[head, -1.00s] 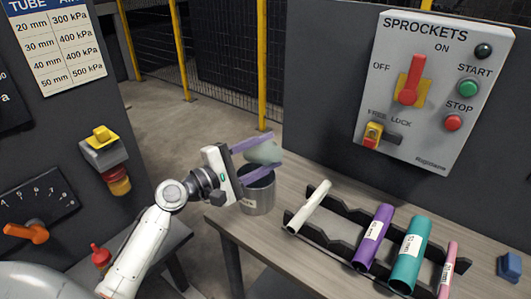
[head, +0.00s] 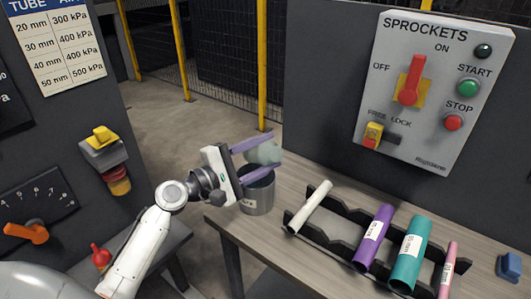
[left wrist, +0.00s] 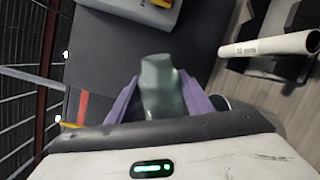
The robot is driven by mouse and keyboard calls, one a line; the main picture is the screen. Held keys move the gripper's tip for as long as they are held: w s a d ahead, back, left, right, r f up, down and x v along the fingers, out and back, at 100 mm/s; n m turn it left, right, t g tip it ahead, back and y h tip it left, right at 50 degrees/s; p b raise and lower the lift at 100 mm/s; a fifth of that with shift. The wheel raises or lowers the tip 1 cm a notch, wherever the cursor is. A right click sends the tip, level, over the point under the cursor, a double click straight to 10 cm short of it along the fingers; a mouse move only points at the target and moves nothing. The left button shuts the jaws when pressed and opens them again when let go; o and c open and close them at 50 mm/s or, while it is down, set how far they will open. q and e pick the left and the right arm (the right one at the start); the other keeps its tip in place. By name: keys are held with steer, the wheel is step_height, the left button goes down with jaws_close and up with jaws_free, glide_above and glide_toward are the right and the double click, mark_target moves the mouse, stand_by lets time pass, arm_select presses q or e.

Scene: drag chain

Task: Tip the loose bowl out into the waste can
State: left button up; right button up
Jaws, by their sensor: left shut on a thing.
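My left gripper (head: 270,151) is shut on a pale green, translucent bowl (head: 262,154), with one purple finger on each side of it. The bowl also shows between the fingers in the left wrist view (left wrist: 158,86). It is held just above the mouth of the waste can (head: 258,196), a grey metal cylinder with a label, standing at the left end of the workbench. The bowl looks tilted on its side. Its inside and the inside of the can are hidden. My right gripper is not in view.
A black rack (head: 343,247) on the bench (head: 300,172) holds white, purple, teal and pink tubes right of the can. A blue block (head: 510,267) lies at the far right. A grey sprockets panel (head: 432,95) stands behind.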

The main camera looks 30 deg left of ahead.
arm_select(q)
steer(key=shift+s, duration=0.1)
stand_by(0.7)
